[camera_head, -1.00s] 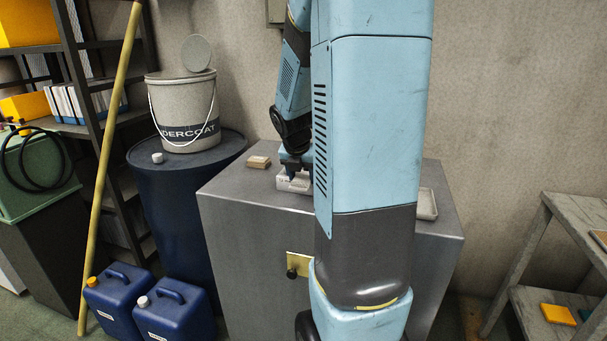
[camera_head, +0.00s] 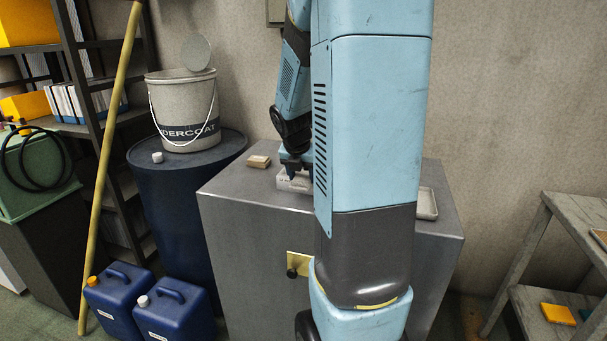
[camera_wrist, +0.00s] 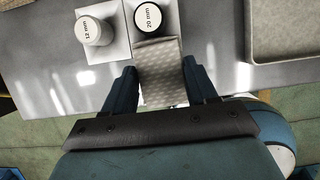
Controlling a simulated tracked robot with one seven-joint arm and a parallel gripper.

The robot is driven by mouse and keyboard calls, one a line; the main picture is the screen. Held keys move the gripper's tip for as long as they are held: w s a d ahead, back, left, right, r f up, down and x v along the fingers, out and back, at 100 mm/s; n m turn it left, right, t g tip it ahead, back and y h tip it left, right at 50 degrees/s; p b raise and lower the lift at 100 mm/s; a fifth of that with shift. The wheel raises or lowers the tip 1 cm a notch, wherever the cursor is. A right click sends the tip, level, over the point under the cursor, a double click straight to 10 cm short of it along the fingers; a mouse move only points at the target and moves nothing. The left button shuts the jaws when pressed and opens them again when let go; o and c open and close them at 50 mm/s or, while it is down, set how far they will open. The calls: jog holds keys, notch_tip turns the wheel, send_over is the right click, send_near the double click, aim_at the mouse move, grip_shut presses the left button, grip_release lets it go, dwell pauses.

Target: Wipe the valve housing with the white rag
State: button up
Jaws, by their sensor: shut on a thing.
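In the wrist view, a pale patterned cloth, which looks like the white rag (camera_wrist: 160,62), hangs between the two blue fingers of my gripper (camera_wrist: 159,78). My gripper is shut on it. The rag's far end touches or overlaps the near edge of the dark-rimmed piece marked 20 mm (camera_wrist: 148,16). In the head view my gripper (camera_head: 296,171) is low over the grey cabinet top, at a small whitish object (camera_head: 292,184). My arm hides much of this spot. I cannot tell for certain which piece is the valve housing.
A white cylinder marked 12 mm (camera_wrist: 92,31) stands on a pale square beside the 20 mm piece. A shallow tray (camera_head: 428,204) lies on the cabinet (camera_head: 255,228) at right, a small tan block (camera_head: 258,161) at left. A drum (camera_head: 170,210) with a bucket (camera_head: 185,108) stands left.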

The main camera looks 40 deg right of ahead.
dwell(0.4)
jog(key=shift+w+a+r, duration=0.15)
jog(key=shift+w+a, duration=0.5)
jog(key=shift+w, duration=0.3)
jog(key=shift+w+f, duration=0.1)
jog(key=shift+f, duration=0.1)
jog(key=shift+w+a, duration=0.7)
jog(key=shift+w, duration=0.15)
jog(key=shift+w+a, duration=0.1)
jog(key=shift+w+a+r, duration=0.15)
jog(key=shift+w+a, duration=0.45)
jog(key=shift+w, duration=0.25)
